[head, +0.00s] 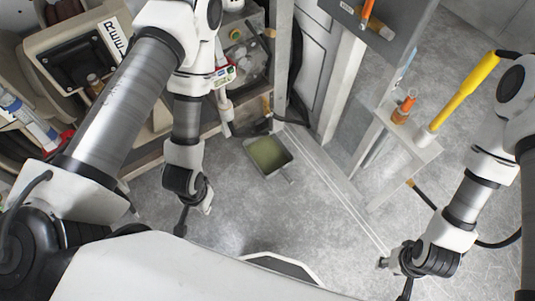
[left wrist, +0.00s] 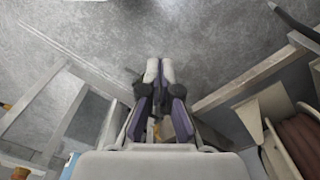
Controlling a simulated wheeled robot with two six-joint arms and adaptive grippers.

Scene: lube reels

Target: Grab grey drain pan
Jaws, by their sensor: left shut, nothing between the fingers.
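The grey drain pan (head: 277,171) lies on the concrete floor near the middle of the head view, with greenish liquid or residue inside and a short spout or handle at its lower right. My left gripper (head: 181,230) points down, left of and nearer than the pan, apart from it. In the left wrist view its fingers (left wrist: 159,72) are together with nothing between them. I cannot make out the pan in that view. My right gripper (head: 405,289) is low at the right, far from the pan; its fingers show too edge-on to tell their state.
A beige reel cabinet (head: 50,35) and a shelf with bottles stand at the left. A grey stand (head: 390,125) at the right holds an orange bottle (head: 403,109) and a yellow-handled tool (head: 466,88). A dark hose lies on the floor at right. The floor (head: 300,225) before the pan is clear.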

